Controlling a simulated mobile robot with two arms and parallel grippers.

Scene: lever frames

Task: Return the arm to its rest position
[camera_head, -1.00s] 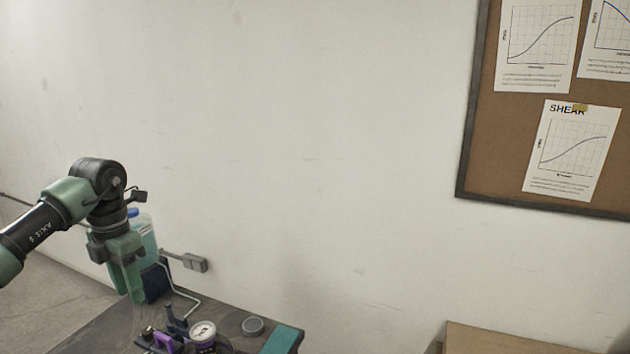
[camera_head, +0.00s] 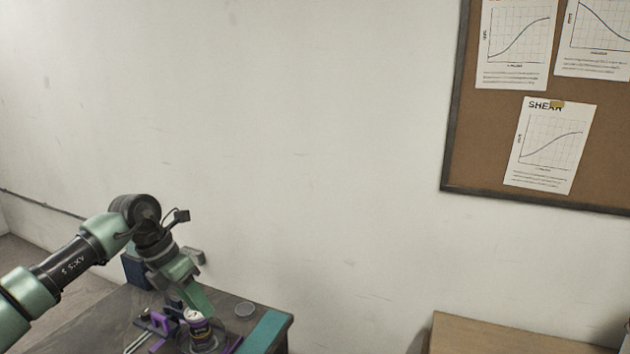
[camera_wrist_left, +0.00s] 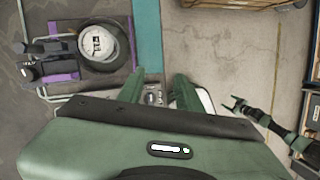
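My left arm comes in from the left in the head view, and its green gripper (camera_head: 195,297) points down over the bench by the lever device. In the left wrist view the two fingers of the left gripper (camera_wrist_left: 157,90) stand apart with nothing held between them. The lever device (camera_head: 203,334) has a purple frame, dark levers and a round pale-topped part; it also shows in the left wrist view (camera_wrist_left: 103,45), left of the fingers and apart from them. My right gripper (camera_wrist_left: 236,104) is small at the right of that view; its finger gap is unclear.
The dark bench (camera_head: 95,325) has a teal strip (camera_head: 265,333) at its right end. A wooden surface (camera_head: 500,335) stands at lower right. Bare wall and a pinboard (camera_head: 455,150) lie behind. Floor shows beyond the bench edge.

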